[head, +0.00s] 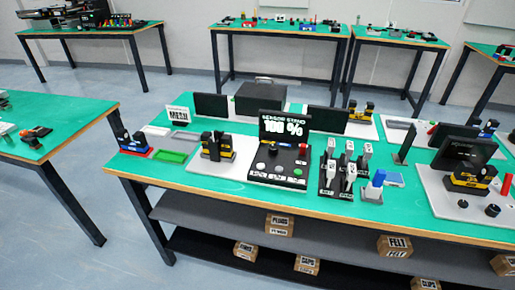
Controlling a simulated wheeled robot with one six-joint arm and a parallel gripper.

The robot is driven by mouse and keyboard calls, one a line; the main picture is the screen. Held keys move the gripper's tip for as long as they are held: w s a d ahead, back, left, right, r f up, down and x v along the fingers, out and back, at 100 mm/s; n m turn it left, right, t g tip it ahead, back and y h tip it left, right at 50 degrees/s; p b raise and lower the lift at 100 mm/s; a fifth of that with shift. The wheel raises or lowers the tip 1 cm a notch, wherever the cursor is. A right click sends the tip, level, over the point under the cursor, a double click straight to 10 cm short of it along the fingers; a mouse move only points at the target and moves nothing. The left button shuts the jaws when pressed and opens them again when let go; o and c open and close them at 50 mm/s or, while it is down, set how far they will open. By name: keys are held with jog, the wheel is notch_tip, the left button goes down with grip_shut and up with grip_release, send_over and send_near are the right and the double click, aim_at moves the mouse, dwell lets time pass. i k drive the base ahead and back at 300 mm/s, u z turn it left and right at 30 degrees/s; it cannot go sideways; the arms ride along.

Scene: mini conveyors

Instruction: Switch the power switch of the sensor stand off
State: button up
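The sensor stand (262,178) is a black panel on the green-topped table in the middle of the head view. Its upright screen (284,128) reads "SENSOR STAND" and "100 %". The sloping front carries several small controls, among them a round light knob (260,166) at the left, a red part near the top, and small pale parts at the right. The power switch is too small to pick out, so I cannot tell its position. My gripper is not in this view.
Left of the stand are a black-and-yellow device (217,147) on a white plate and a green tray (171,156). Right of it stand several upright grey-and-black tools (345,165). A dark box (261,97) stands behind. Open floor lies between this table and the left one.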

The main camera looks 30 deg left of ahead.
aim_at(303, 146)
jog(key=u, duration=0.85)
jog(key=i, duration=1.05)
jog(key=z, duration=0.3)
jog(key=k, duration=1.35)
jog(key=z, duration=0.45)
jog(key=i, duration=0.7)
jog(key=u, duration=0.05)
